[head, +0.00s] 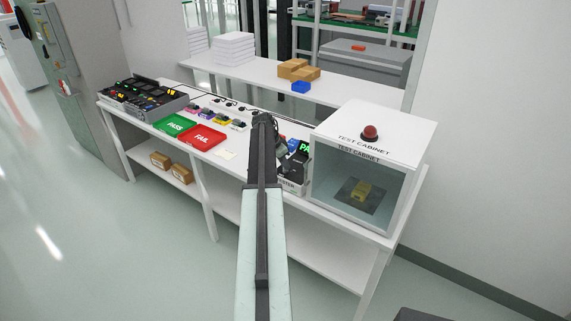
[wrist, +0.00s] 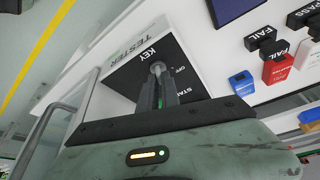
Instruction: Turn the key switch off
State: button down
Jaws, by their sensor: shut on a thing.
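The key switch (wrist: 157,69) sits on the dark panel of the tester (wrist: 141,48), beside the printed word KEY. The word OFF is printed to its right in the wrist view. My gripper (wrist: 158,88) is over the panel, its two fingers closed together on the key switch. The fingers cover most of the key, so I cannot tell which way it is turned. In the head view the white tester (head: 292,188) stands left of the test cabinet, largely hidden behind my arm.
The glass-fronted test cabinet (head: 400,195) with a red button (head: 370,131) on top stands close right of the tester. A green PASS tray (head: 175,124) and a red FAIL tray (head: 202,138) lie to the left. A metal rail (wrist: 50,130) runs along the wrist view's left.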

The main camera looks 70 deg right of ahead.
jog(key=n, duration=0.2)
jog(key=n+t, duration=0.1)
jog(key=n, duration=0.1)
jog(key=n+t, duration=0.1)
jog(key=n, duration=0.1)
jog(key=shift+s+a+f+h, duration=0.1)
jog(key=shift+s+a+h, duration=0.15)
jog(key=shift+h, duration=0.15)
jog(key=n+t, duration=0.1)
jog(key=n, duration=0.2)
jog(key=n+t, duration=0.1)
jog(key=n, duration=0.2)
jog(key=shift+s+d+t, duration=0.1)
jog(key=shift+t, duration=0.2)
jog(key=shift+n, duration=0.4)
jog(key=c, duration=1.6)
grip_release()
jog(key=shift+o, duration=0.2)
jog(key=p+v, duration=0.7)
jog(key=shift+r, duration=0.45)
jog(key=shift+s, duration=0.1)
